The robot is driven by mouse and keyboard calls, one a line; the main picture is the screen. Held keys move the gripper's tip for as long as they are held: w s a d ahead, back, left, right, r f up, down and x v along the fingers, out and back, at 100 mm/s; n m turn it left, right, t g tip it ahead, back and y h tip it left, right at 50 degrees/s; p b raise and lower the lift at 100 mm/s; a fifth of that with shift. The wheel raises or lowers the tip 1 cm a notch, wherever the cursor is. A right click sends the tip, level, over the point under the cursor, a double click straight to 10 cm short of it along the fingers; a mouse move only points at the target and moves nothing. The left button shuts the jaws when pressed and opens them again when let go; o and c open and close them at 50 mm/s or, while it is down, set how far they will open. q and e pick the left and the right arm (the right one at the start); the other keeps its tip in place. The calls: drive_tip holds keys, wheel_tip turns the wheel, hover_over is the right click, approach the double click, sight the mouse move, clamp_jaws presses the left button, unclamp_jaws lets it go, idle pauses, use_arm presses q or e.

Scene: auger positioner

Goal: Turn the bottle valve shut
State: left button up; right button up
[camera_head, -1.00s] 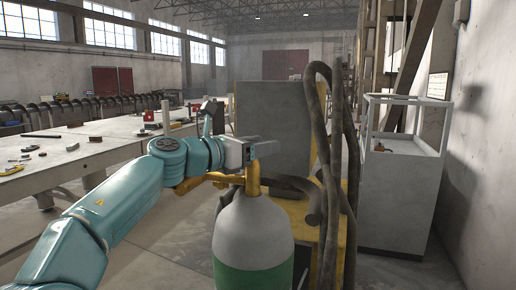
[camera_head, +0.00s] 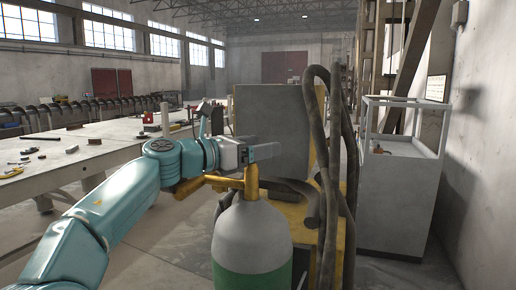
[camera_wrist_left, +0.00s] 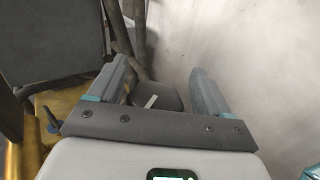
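The gas bottle (camera_head: 250,236), grey above and green below, stands upright in the lower middle of the head view. Its brass valve (camera_head: 251,182) rises from the top, with a brass fitting reaching left. My left gripper (camera_head: 265,152) is at the top of the valve and hides whatever tops it. In the left wrist view the two fingers (camera_wrist_left: 160,72) are spread apart. A dark rounded knob (camera_wrist_left: 160,98) with a pale stripe, probably the valve handwheel, shows between them. I cannot tell whether the fingers touch it. My right gripper is not in view.
Thick dark hoses (camera_head: 330,150) hang just right of the bottle, in front of a grey and yellow machine (camera_head: 272,112). A pale worktable (camera_head: 110,150) with small tools is at the left. A grey cabinet (camera_head: 400,200) stands right, with open floor before it.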

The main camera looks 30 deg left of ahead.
use_arm(q)
drive_tip(key=shift+a+f, duration=0.2)
drive_tip(key=shift+f, duration=0.1)
drive_tip(key=b+v, duration=0.1)
drive_tip(key=v, duration=1.5)
drive_tip(key=shift+d+r, duration=0.2)
drive_tip(key=shift+r, duration=0.05)
drive_tip(key=shift+s+r, duration=0.1)
drive_tip(key=shift+s, duration=0.05)
